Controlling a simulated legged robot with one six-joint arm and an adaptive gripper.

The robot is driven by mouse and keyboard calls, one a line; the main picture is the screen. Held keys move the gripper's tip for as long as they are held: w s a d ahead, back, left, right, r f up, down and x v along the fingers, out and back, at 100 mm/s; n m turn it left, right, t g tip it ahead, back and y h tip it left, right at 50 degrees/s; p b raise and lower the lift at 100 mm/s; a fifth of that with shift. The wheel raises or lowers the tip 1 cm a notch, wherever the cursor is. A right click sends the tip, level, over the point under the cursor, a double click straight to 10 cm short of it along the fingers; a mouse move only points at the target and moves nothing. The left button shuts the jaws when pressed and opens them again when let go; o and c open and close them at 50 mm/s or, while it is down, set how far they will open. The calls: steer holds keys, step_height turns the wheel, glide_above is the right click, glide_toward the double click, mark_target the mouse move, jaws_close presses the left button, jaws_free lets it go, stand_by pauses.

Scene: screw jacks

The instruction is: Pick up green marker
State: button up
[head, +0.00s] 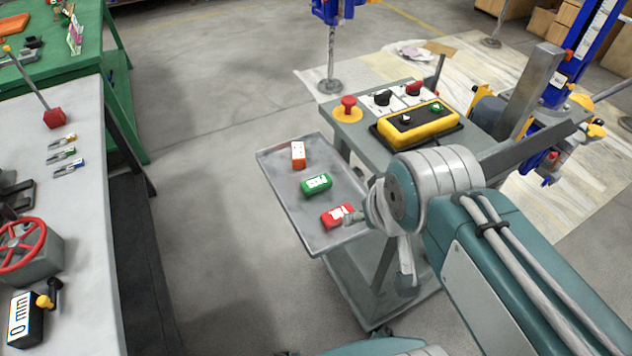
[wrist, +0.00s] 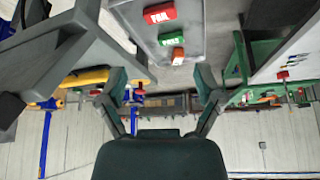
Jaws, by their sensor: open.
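The green marker (head: 316,184), a small block with white lettering reading PASS, lies on a grey metal tray (head: 275,175) between an orange marker (head: 298,155) and a red marker (head: 338,215). In the wrist view the green marker (wrist: 171,39) shows near the top, between the red marker (wrist: 159,13) and the orange marker (wrist: 177,56). My gripper (wrist: 160,78) is open and empty, its two fingers spread apart. In the head view it is at the tray's right side, close to the red marker and partly overlapping it, apart from the green marker.
A control panel with a yellow pendant (head: 420,122) and a red button (head: 348,105) stands just behind the tray. A grey bench (head: 75,210) with a red handwheel (head: 22,245) is at the left. Open floor (head: 205,200) lies between bench and tray.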

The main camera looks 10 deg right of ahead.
steer(key=shift+o, duration=0.4)
steer(key=n+g+h, duration=0.4)
steer(key=n, duration=1.7)
glide_above(314, 182)
steer(key=a, duration=0.4)
step_height(314, 182, down, 10)
steer(key=x, duration=0.3)
steer(key=s+x, duration=0.1)
steer(key=x, duration=0.6)
steer(key=shift+s+d+f, duration=0.15)
steer(key=shift+d+f, duration=0.05)
steer(key=shift+d, duration=0.1)
steer(key=c, duration=1.3)
